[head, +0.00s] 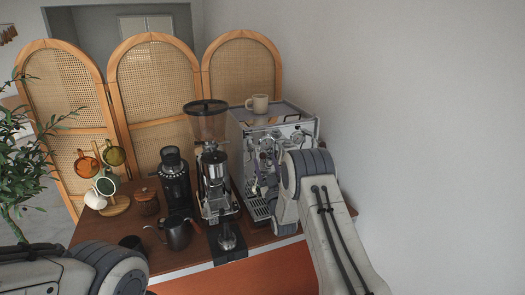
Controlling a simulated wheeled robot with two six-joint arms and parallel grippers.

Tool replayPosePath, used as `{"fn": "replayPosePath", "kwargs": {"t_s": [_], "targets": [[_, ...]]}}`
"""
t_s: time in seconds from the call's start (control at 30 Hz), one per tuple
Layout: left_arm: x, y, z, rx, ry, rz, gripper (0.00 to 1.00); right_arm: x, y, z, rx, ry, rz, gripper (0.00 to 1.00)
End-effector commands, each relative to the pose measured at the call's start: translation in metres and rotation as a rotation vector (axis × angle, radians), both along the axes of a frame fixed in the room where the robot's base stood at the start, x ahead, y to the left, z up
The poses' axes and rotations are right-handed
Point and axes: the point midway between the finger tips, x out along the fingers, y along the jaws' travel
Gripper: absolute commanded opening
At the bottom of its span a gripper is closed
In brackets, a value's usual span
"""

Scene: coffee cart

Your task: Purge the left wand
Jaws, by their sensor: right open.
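The espresso machine (300,127) is a steel box at the right end of the wooden cart top, with its front facing me. My right arm reaches up from the lower right to the machine's front. My right gripper (264,176) is open in front of the machine's left part. The gripper and arm cover much of the machine's front, and I cannot pick out the left wand clearly among the metal parts there. I cannot tell whether the fingers touch anything. My left arm shows at the lower left, but its gripper is out of view.
A grinder (214,170) with a clear hopper stands close left of the machine. A second dark grinder (174,178), a black kettle (177,234) and a mug tree (116,205) stand further left. A mug (258,103) sits on the machine. A tamper (227,240) stands in front.

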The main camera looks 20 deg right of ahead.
Motion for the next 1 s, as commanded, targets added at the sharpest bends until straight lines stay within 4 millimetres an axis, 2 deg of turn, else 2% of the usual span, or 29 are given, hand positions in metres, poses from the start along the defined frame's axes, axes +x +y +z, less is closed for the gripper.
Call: {"fn": "replayPosePath", "kwargs": {"t_s": [0.03, 0.27, 0.63, 0.8, 1.0], "targets": [[0.000, 0.000, 0.008, 0.000, 0.000, -0.001, 0.41, 0.008, 0.000, 0.007, 0.000, -0.001, 0.000, 0.63], [0.000, 0.000, 0.017, 0.000, 0.000, -0.003, 0.41, 0.029, -0.001, 0.013, 0.001, 0.000, 0.001, 0.63], [0.000, 0.000, 0.018, 0.000, 0.000, -0.003, 0.41, 0.033, -0.001, 0.013, 0.000, 0.001, 0.002, 0.63], [0.000, 0.000, 0.018, 0.000, 0.000, -0.003, 0.41, 0.033, -0.001, 0.013, 0.000, 0.001, 0.002, 0.00], [0.000, 0.000, 0.018, 0.000, 0.000, -0.003, 0.41, 0.033, -0.001, 0.014, 0.000, 0.007, 0.002, 0.00]]}}
